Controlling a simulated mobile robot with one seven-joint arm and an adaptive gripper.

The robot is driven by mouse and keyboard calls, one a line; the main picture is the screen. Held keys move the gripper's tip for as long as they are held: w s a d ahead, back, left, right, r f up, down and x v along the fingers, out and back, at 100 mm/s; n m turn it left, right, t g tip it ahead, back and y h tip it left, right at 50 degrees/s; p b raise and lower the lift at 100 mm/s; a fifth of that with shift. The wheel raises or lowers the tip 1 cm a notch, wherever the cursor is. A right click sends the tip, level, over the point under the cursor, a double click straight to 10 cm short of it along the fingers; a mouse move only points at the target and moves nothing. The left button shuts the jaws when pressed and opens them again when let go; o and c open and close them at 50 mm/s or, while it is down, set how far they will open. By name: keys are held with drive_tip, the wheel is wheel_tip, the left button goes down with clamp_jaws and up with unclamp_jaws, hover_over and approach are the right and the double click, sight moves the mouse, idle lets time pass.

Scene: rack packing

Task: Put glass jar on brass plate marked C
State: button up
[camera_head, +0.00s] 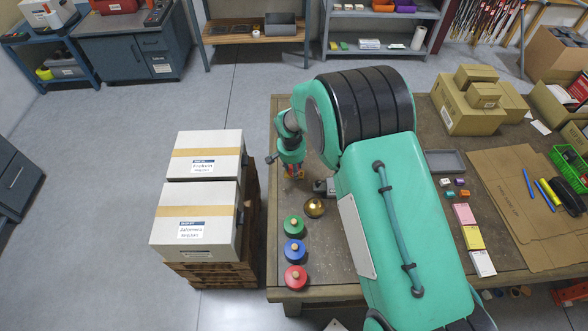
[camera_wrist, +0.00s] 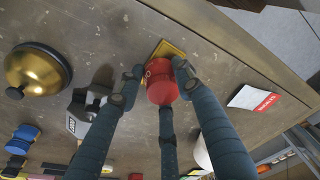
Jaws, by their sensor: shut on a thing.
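My gripper (camera_wrist: 157,84) has its blue fingers closed around a red, round-topped object (camera_wrist: 161,77), seen in the wrist view. I see no clear glass on it, so I cannot tell whether it is the glass jar. A brass-coloured square plate (camera_wrist: 168,47) shows just behind the red object, partly hidden by it. I cannot read a letter on the plate, nor tell whether the object touches it. In the head view my gripper (camera_head: 293,171) is low over the workbench's left side, with small red and yellow patches at its fingers.
A brass dome (camera_head: 313,207) stands close by on the workbench (camera_head: 335,258). Green (camera_head: 293,227), blue (camera_head: 294,252) and red (camera_head: 295,279) knobbed pieces line its left side. A white-and-red card (camera_wrist: 262,99) lies right of the plate. White boxes (camera_head: 195,222) stand on a pallet to the left.

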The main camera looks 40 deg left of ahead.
sight(292, 174)
drive_tip(key=shift+f, duration=0.2)
drive_tip(key=o, duration=1.2)
drive_tip(key=r, duration=0.4)
drive_tip(key=s+r+p, duration=0.1)
drive_tip(key=r, duration=0.7)
drive_tip(key=shift+s+d, duration=0.3)
drive_tip(key=shift+r, duration=0.1)
